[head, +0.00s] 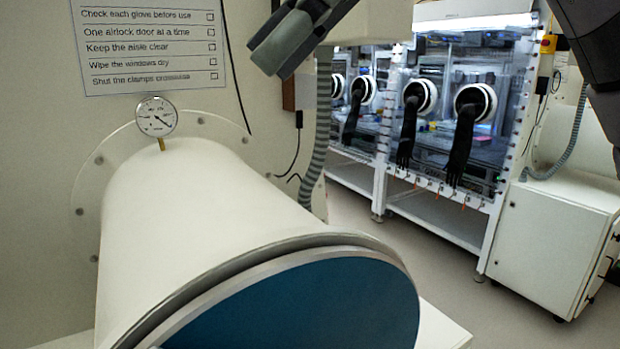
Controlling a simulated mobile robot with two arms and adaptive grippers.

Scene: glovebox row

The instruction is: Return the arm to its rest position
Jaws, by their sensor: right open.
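My right gripper (268,56) is at the top centre of the head view, its grey and black fingers pointing down and to the left. It is open, and I see nothing between its fingers. It appears above the white airlock cylinder (205,215) and apart from it in the picture. Part of the gripper is cut off by the top edge. My left gripper is not in view.
The cylinder's blue round door (310,305) fills the bottom foreground. A pressure gauge (156,117) stands behind the cylinder, below a checklist sign (150,45). A ribbed hose (319,130) hangs nearby. Gloveboxes (440,110) and a white cabinet (550,240) stand across the clear floor (400,255).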

